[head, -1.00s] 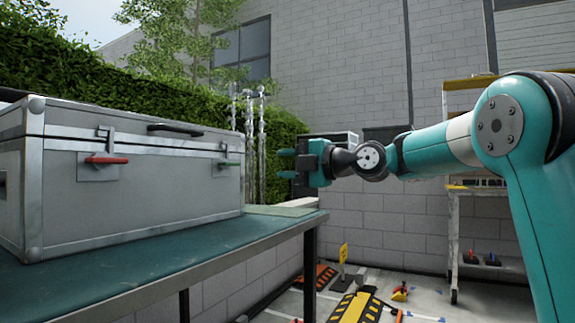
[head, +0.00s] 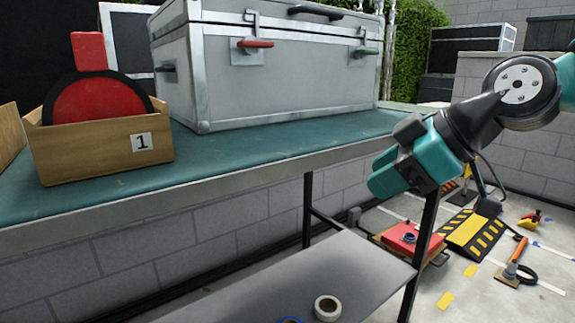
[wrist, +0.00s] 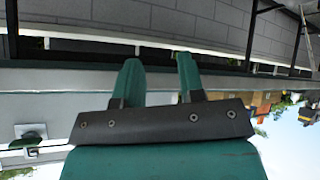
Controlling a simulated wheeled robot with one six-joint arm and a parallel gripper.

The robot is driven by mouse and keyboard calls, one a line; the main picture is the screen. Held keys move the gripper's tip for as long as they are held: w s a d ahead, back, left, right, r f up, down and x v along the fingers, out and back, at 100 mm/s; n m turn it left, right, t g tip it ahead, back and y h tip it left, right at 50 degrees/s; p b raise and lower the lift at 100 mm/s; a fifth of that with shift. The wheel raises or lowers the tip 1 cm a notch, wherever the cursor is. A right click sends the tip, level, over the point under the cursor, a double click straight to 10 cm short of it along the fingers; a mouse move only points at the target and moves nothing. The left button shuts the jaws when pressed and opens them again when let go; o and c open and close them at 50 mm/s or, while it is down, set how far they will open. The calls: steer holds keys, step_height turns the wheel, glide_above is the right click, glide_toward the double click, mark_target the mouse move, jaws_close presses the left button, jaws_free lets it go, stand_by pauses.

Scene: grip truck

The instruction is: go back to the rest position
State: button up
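My gripper (head: 384,180) hangs in front of the teal-topped table's right end in the head view, pointing left and slightly down. In the wrist view its two teal fingers (wrist: 158,65) stand apart with nothing between them. The arm is bent and comes in from the right edge. The large silver case (head: 240,95) sits shut on the table, to the left of and above my gripper. Its left latch has a red handle (head: 255,44) and its right latch a green one (head: 367,51). My gripper touches neither the case nor the table, as far as I can see.
A wooden box (head: 90,157) marked 1 holds a red and black round thing at the table's left. Tape rolls, one white (head: 327,308), lie on the lower shelf (head: 300,280). Right of the table, a yellow-black ramp (head: 468,232) and a red case (head: 410,238) stand on the floor.

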steer(key=s+f+m+g+h+p, duration=0.1)
steer(key=s+f+m+g+h, duration=0.2)
steer(key=s, duration=0.6)
steer(key=s+f+m+g+h+p, duration=0.1)
steer(key=s+f+m+g, duration=0.3)
steer(key=s, duration=0.5)
step_height(320, 180, up, 35)
steer(key=t+p, duration=0.1)
steer(key=p, duration=3.5)
steer(key=shift+d+p, duration=0.3)
steer(key=shift+d, duration=0.05)
